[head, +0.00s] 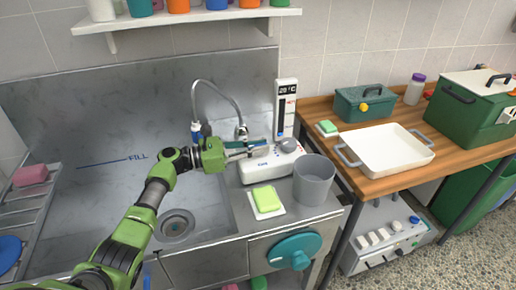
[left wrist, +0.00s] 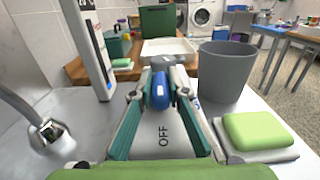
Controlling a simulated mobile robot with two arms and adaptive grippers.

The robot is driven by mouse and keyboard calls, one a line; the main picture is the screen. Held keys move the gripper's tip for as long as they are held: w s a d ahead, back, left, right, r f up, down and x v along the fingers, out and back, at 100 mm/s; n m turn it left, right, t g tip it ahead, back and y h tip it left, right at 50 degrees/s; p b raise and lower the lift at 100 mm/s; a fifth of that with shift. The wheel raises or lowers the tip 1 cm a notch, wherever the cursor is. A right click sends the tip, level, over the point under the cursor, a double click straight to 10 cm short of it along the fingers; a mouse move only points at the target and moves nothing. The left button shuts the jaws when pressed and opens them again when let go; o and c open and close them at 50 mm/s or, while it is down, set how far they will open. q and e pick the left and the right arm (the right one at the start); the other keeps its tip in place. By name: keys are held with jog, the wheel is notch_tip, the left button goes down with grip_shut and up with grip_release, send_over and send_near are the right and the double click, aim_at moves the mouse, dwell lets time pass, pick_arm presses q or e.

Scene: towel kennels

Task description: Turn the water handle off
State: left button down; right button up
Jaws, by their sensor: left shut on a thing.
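The water handle is on a white control box (head: 268,172) at the right edge of the sink. Its grey round hub (head: 287,146) shows in the head view. In the left wrist view the handle's blue grip (left wrist: 160,92) sits between my fingertips, with the word OFF on the box below it. My left gripper (head: 262,149), also in the left wrist view (left wrist: 160,88), is shut on this handle. The fingers partly hide the handle in the head view. The curved faucet (head: 222,90) stands behind. My right gripper is not in view.
A grey bucket (head: 314,182) and a green sponge (head: 266,198) on a white dish stand close to the box. A thermometer panel reading 20 °C (head: 286,105) rises behind it. The steel sink (head: 195,205) lies left. A white tray (head: 385,150) is on the wooden table.

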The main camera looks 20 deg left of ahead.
pick_arm(q)
jog(key=c, duration=2)
grip_release()
jog(key=shift+o, duration=0.2)
jog(key=shift+d, duration=0.1)
jog(key=v, duration=1.2)
